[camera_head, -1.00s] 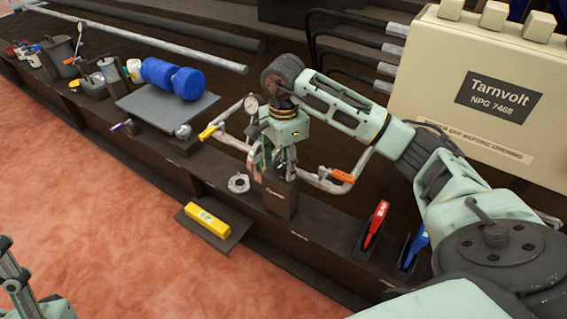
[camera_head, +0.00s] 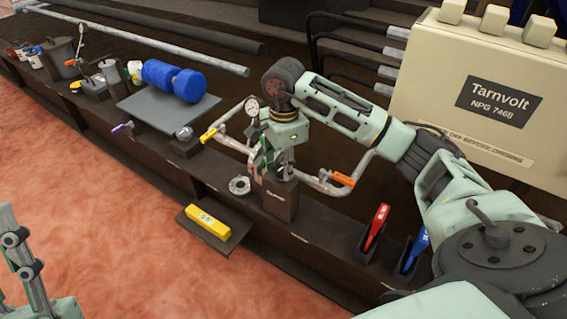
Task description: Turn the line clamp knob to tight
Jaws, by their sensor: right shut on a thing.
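My right gripper (camera_head: 273,170) points down over a dark block with a small pale label (camera_head: 279,201) at the front of the bench. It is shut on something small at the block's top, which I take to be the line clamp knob. The fingers hide most of the knob, so I cannot read its setting. Part of my left arm's end (camera_head: 35,275) shows at the bottom left corner, far from the block. Its fingertips cannot be made out clearly.
Pipes with a yellow handle (camera_head: 209,135) and an orange handle (camera_head: 343,179) flank the block, with a round gauge (camera_head: 252,106) behind. A flanged ring (camera_head: 240,185) lies left of it. Red (camera_head: 377,222) and blue (camera_head: 416,246) tools stand right. A yellow bar (camera_head: 208,223) lies in front.

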